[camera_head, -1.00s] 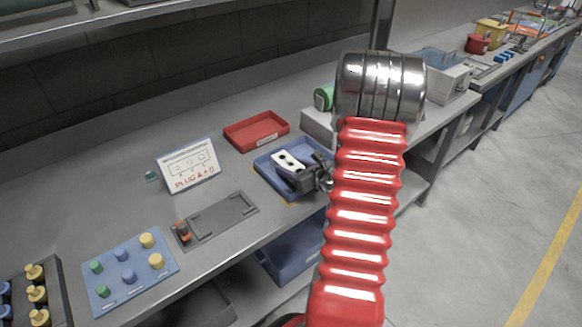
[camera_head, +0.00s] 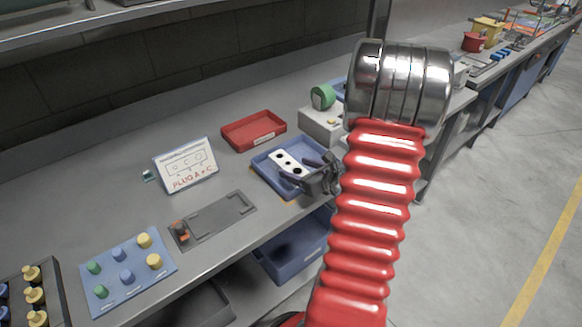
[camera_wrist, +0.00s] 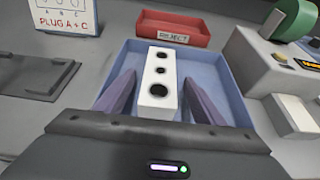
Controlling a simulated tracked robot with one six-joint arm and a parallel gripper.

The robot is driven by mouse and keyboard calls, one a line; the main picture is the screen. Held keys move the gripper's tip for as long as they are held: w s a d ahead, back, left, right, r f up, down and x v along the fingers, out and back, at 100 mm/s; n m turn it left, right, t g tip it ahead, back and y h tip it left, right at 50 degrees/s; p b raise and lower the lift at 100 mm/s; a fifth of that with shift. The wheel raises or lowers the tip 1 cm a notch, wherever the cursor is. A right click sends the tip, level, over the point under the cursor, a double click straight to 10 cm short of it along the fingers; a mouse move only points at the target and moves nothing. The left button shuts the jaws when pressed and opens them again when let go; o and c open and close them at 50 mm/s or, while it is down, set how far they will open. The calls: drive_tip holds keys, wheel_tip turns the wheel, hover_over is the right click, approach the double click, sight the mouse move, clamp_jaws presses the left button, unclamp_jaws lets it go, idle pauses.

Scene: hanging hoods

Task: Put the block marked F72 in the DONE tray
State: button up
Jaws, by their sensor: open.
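A white block with several dark round holes lies in a blue tray; I see the block in the head view (camera_head: 289,163) and in the wrist view (camera_wrist: 159,84). No F72 mark is readable on it. The blue tray (camera_head: 262,166) also shows in the wrist view (camera_wrist: 226,92); no DONE label is visible. My gripper (camera_head: 305,171) is at the tray, and in the wrist view (camera_wrist: 152,92) its two fingers stand open on either side of the block, with gaps between.
A red tray (camera_head: 229,136) labelled REJECT stands behind the blue tray. A grey box (camera_head: 318,122) with a green roll (camera_head: 323,97) is at right. A sign reading PLUG A + C (camera_head: 187,165), a dark fixture plate (camera_head: 214,221) and a blue pegboard (camera_head: 112,288) are at left.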

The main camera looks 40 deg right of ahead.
drive_tip(key=v, duration=0.7)
drive_tip(key=shift+w, duration=0.1)
idle(0.5)
drive_tip(key=w+a+r+n+g+y, duration=0.2)
drive_tip(key=a+r+n+g+y, duration=0.15)
drive_tip(key=a+n, duration=0.8)
drive_tip(key=w+a+r+n+g+y, duration=0.15)
drive_tip(key=a+r+n+y, duration=0.35)
drive_tip(key=a, duration=1.1)
drive_tip(key=s+a+r+n+g+h, duration=0.1)
drive_tip(key=s+a+r+n+h, duration=0.2)
drive_tip(key=n, duration=0.7)
drive_tip(key=s+a+r+n+g+h, duration=0.1)
drive_tip(key=s+a+r+n+h, duration=0.3)
drive_tip(key=s+a+n, duration=0.2)
drive_tip(key=shift+s+n+g, duration=0.4)
drive_tip(key=shift+s+n, duration=0.75)
drive_tip(key=shift+n, duration=1.2)
